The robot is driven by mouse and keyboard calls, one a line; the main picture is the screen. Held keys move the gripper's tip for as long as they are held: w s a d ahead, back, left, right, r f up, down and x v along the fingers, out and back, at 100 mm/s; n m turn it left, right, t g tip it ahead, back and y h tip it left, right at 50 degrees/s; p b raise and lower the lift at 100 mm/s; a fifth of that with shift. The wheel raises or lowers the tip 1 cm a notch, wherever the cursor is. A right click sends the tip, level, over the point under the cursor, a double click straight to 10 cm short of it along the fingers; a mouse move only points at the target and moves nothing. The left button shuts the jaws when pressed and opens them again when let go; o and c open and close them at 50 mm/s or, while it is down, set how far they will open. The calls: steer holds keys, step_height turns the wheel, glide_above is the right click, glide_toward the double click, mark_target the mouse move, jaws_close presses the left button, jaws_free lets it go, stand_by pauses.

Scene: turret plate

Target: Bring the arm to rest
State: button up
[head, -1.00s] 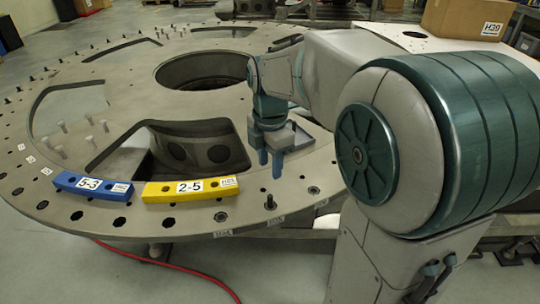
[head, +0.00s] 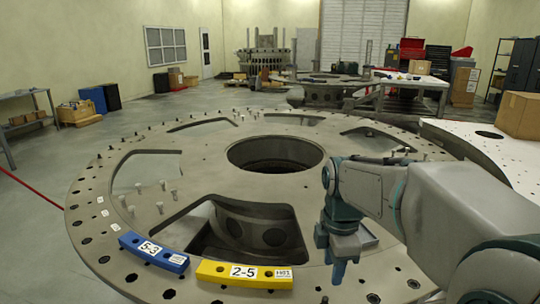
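My gripper (head: 340,262) points down above the right front part of the round grey turret plate (head: 130,205). Its fingers appear close together and nothing shows between them, but at this angle I cannot tell whether they are open or shut. My arm reaches in from the right edge, bent at the elbow. A blue block (head: 153,252) marked 5-3 and a yellow block (head: 244,274) marked 2-5 lie end to end along the plate's front rim. The gripper is to the right of the yellow block and apart from it.
The plate has a round central hole (head: 272,153), large cut-outs and upright bolts (head: 160,195). A cardboard box (head: 520,115) sits on a pale surface at the right. Benches, a red tool chest (head: 411,49) and a shelf stand farther back. Open floor lies left of the plate.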

steer(key=s+f+m+t+p, duration=0.1)
steer(key=s+m+t+p, duration=0.1)
steer(key=s+m, duration=1)
steer(key=m, duration=0.6)
steer(key=shift+m+p, duration=0.4)
steer(key=shift+d+f, duration=0.1)
